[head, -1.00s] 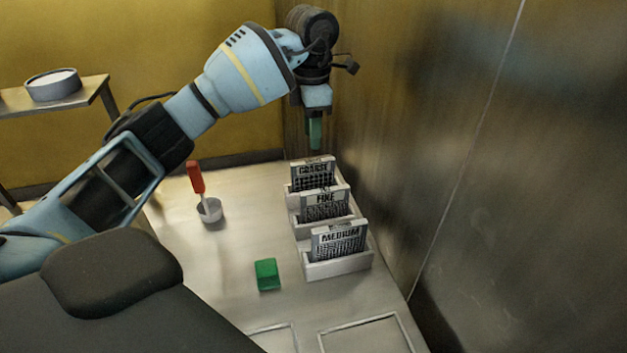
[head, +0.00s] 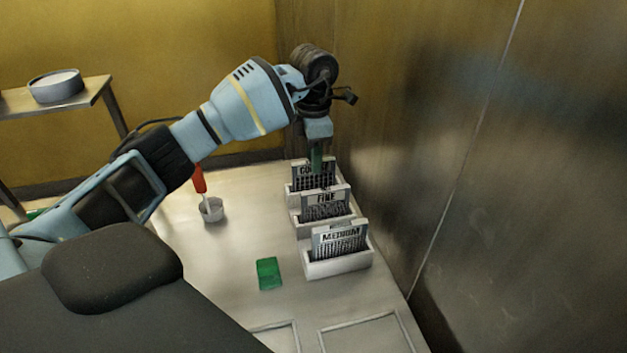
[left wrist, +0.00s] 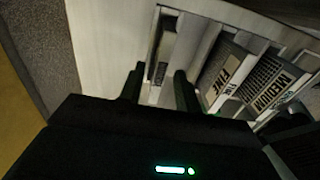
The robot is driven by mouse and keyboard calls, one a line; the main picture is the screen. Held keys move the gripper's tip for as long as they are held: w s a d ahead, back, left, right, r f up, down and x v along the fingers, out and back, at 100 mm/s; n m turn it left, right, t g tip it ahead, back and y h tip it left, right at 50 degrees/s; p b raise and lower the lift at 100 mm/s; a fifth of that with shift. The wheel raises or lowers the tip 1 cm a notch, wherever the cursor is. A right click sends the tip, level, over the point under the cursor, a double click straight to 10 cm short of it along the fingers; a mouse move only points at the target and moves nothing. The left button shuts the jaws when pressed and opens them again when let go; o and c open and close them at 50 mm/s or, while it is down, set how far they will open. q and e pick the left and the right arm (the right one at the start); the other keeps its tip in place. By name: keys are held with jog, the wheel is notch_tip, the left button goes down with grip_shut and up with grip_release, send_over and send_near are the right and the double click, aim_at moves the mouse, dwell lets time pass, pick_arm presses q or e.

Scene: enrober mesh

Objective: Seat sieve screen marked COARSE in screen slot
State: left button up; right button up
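The screen marked COARSE (head: 311,180) stands upright in the rearmost white holder, its top partly hidden by my left gripper (head: 316,160). That gripper points down at the screen's top edge. In the left wrist view, its two dark fingers (left wrist: 159,88) are apart. The edge of the COARSE screen (left wrist: 160,60) shows between and beyond them, and I see no contact. The screens marked FINE (head: 324,206) and MEDIUM (head: 339,242) stand in the holders in front. I cannot identify the screen slot for certain. My right gripper is not in view.
A green block (head: 269,273) lies left of the holders. A small cup (head: 211,209) holds a red-handled tool. Raised rectangular frames (head: 365,322) are at the table's front. A metal wall (head: 470,150) rises close on the right. The table's middle is clear.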

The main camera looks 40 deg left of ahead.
pick_arm(q)
grip_shut()
jog(key=shift+r, duration=0.1)
